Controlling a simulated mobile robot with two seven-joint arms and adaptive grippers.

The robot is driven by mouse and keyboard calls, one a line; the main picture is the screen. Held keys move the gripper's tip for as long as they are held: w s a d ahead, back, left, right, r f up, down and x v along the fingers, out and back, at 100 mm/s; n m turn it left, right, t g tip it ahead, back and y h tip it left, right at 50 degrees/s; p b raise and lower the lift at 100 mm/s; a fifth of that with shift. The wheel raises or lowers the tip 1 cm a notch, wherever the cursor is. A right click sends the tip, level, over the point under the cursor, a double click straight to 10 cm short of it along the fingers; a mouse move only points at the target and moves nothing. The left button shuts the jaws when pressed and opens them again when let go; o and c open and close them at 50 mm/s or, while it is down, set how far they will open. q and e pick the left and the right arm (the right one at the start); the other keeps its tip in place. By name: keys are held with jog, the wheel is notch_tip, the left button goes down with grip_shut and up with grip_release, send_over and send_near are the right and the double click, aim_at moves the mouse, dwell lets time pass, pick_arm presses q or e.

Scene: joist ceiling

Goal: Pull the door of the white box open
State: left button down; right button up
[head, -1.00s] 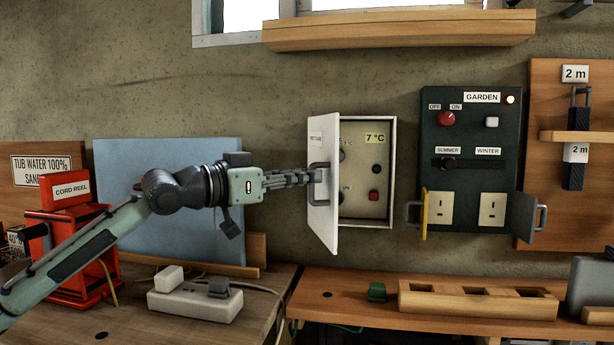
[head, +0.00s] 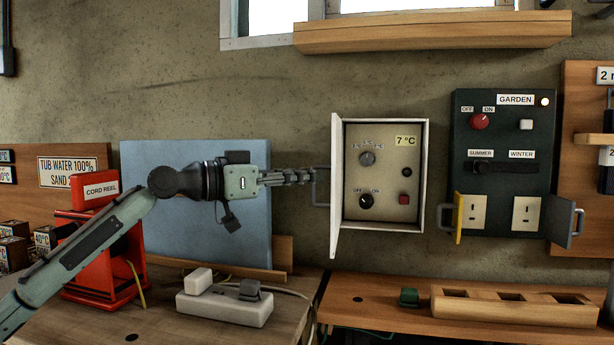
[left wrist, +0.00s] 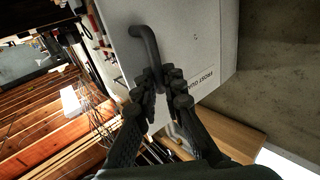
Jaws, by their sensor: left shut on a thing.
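The white box (head: 427,178) is on the wall, and its door (head: 335,190) stands well open, hinged at the left and seen nearly edge-on. Inside show two knobs, a red button and a "7 °C" label. My left gripper (head: 311,176) is shut on the door's dark handle (head: 320,188), to the left of the door. In the left wrist view the fingers (left wrist: 165,90) close at one end of the handle (left wrist: 145,52), with the white door face (left wrist: 200,40) behind. My right gripper is not in view.
A dark green garden panel (head: 505,135) with small open flaps hangs to the right. Below are a wooden shelf (head: 380,290) and a white power strip (head: 225,308). A red cord reel (head: 95,250) and a blue board (head: 200,160) are behind my left arm.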

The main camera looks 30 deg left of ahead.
pick_arm(q)
jog(key=shift+w+a+r, duration=0.2)
jog(key=shift+a+r, duration=0.15)
jog(key=shift+a, duration=0.15)
jog(key=c, duration=2)
grip_release()
jog(key=o, duration=0.4)
jog(key=shift+w+d+f, duration=0.1)
jog(key=shift+w+f, duration=0.25)
jog(key=shift+w, duration=0.05)
jog(key=shift+s+d, duration=0.1)
jog(key=shift+s, duration=0.1)
jog(key=v, duration=1.2)
jog(key=shift+d+f, duration=0.1)
